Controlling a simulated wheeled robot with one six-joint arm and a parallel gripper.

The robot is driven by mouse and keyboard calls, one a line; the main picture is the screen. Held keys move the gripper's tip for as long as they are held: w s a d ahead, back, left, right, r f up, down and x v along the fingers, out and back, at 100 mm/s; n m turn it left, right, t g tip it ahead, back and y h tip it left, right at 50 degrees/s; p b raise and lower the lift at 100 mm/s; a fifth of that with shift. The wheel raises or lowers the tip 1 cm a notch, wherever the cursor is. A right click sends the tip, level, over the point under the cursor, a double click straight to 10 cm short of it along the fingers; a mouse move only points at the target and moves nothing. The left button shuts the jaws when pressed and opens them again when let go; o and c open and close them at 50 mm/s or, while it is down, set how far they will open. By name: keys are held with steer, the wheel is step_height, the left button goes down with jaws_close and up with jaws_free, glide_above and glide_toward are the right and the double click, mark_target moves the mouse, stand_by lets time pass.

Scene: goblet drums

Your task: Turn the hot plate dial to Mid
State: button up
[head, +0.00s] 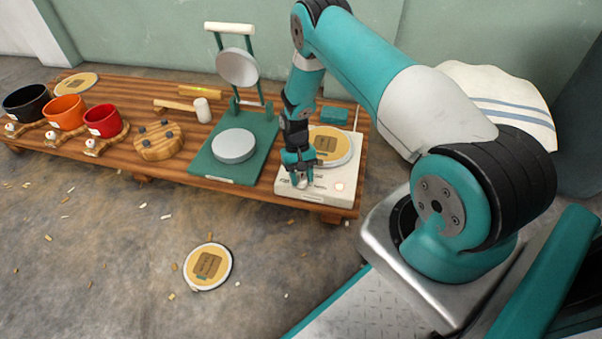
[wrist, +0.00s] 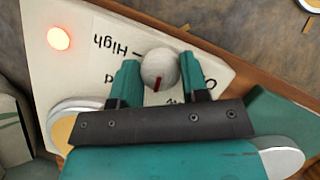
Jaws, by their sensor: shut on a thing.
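The hot plate (head: 318,189) is a white box at the right end of the low wooden table. Its dial (wrist: 158,63) is a round white knob with a red mark, which points down in the wrist view. My gripper (wrist: 160,76) is shut on the dial, one finger on each side; it also shows in the head view (head: 301,181). "High" is readable at the dial's upper left. The other labels are partly hidden by my fingers, so I cannot tell exactly which one the mark meets. A red light (wrist: 59,38) glows on the panel.
A round tan disc (head: 330,146) with a pale rim lies on the hot plate. A green press stand (head: 263,159) is close on the left. Red (head: 104,121), orange (head: 65,112) and black (head: 27,102) pots stand farther left. Another disc (head: 208,267) lies on the floor.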

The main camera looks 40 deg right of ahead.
steer(key=m+t+y+p, duration=0.1)
steer(key=m, duration=0.3)
steer(key=shift+d+r+p, duration=0.1)
steer(key=shift+p, duration=0.25)
steer(key=shift+m+t+y+p, duration=0.4)
steer(key=shift+m+y+p, duration=0.2)
steer(key=shift+m, duration=1.1)
steer(key=o, duration=0.9)
steer(key=p+v, duration=0.5)
steer(key=v, duration=1.2)
steer(key=shift+s+d+r+p, duration=0.1)
steer(key=shift+d+p, duration=0.05)
steer(key=shift+p, duration=0.15)
